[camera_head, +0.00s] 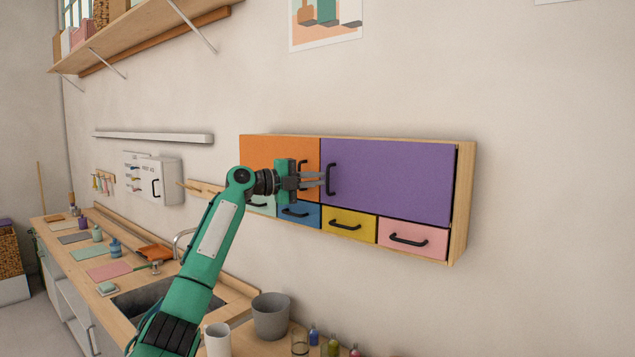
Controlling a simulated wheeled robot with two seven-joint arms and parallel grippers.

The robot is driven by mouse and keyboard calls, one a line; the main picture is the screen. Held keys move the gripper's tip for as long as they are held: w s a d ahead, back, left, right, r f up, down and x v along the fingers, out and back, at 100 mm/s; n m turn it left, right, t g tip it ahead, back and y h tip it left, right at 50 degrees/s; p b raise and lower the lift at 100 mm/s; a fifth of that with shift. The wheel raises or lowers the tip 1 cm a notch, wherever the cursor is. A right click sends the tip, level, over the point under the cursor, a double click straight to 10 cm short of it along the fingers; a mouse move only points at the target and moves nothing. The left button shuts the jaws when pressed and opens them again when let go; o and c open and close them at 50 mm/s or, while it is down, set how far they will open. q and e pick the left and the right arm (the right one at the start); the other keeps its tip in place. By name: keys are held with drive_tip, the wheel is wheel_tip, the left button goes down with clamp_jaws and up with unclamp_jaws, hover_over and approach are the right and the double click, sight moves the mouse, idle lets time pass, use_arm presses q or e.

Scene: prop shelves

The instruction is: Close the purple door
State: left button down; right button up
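The purple door (400,180) is the wide upper right front of a wall cabinet. It looks flush or nearly flush, with a dark gap along its right edge. Its black vertical handle (331,179) is at its left edge. My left gripper (322,181) is in front of the orange door (275,149), with its fingers pointing right and their tips beside or touching the purple door's handle. I cannot tell whether the fingers are around the handle, or how far apart they are. My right gripper is out of view.
Below the doors are small drawers, including a blue (299,213), a yellow (349,224) and a pink one (412,240). The counter (120,318) below holds a sink, a grey pot (271,316), a white cup (217,340) and small bottles. A shelf (140,36) hangs upper left.

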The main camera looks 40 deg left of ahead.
use_arm(q)
drive_tip(key=shift+w+a, duration=0.1)
drive_tip(key=shift+w, duration=0.3)
drive_tip(key=shift+w+f, duration=0.2)
drive_tip(key=shift+w, duration=0.4)
drive_tip(key=shift+w+f, duration=0.15)
drive_tip(key=shift+w, duration=0.15)
drive_tip(key=shift+s+d, duration=0.15)
drive_tip(key=shift+d, duration=0.05)
drive_tip(key=shift+s+r, duration=0.15)
drive_tip(key=shift+r, duration=0.05)
drive_tip(key=shift+s+a+f+b, duration=0.2)
drive_tip(key=shift+s+b, duration=0.1)
drive_tip(key=b+v, duration=0.5)
drive_tip(key=v, duration=0.8)
drive_tip(key=shift+r+b, duration=0.2)
drive_tip(key=shift+b, duration=0.2)
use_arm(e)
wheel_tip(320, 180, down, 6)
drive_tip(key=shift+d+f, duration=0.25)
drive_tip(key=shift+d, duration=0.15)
